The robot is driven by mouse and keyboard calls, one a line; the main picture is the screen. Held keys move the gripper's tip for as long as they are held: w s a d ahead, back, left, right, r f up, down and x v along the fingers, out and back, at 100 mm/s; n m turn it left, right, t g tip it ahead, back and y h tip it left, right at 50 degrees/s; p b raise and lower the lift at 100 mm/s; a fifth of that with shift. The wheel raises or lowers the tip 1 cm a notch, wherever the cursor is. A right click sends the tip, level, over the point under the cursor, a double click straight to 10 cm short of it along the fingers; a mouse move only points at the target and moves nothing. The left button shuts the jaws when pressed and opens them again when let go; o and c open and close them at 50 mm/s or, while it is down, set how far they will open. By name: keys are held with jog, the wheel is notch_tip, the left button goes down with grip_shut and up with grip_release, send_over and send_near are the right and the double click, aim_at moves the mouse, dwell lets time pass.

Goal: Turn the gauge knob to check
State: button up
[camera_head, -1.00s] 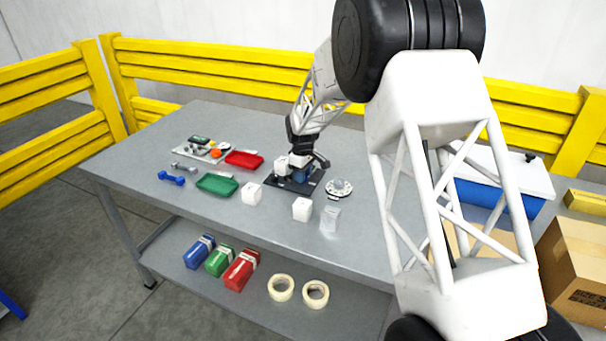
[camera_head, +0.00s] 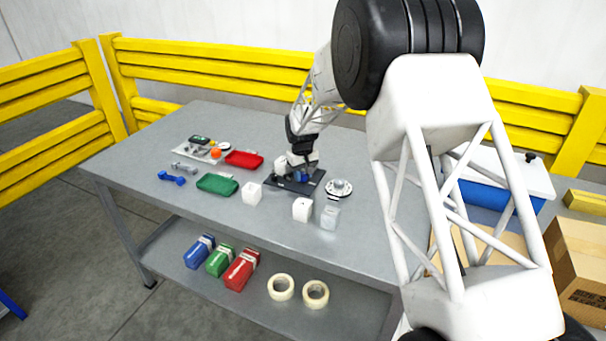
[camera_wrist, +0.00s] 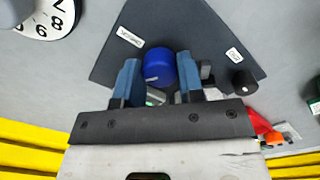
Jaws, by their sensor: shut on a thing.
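A dark gauge plate (camera_head: 309,184) lies on the grey table; it also fills the upper middle of the wrist view (camera_wrist: 200,30). It carries two small white labels and a small black knob (camera_wrist: 243,80) at its right corner. A blue round piece (camera_wrist: 159,66) stands over the plate between the blue fingers of my gripper (camera_wrist: 158,76). My gripper is shut on this blue round piece. In the head view my gripper (camera_head: 302,170) is low over the plate, partly hidden by its own wrist. The underside of the blue piece is hidden.
A round dial (camera_head: 339,188) lies just right of the plate. White cubes (camera_head: 252,193) (camera_head: 302,209) and a clear block (camera_head: 329,217) stand in front. Green (camera_head: 217,184) and red (camera_head: 244,160) trays lie to the left. The table's front left is clear.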

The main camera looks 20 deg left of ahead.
aim_at(302, 174)
jog(key=m, duration=1.1)
jog(key=shift+w+m, duration=0.1)
jog(key=shift+m, duration=0.2)
jog(key=o, duration=0.9)
jog(key=shift+r, duration=0.1)
jog(key=shift+a+r, duration=0.15)
jog(key=shift+r, duration=3.7)
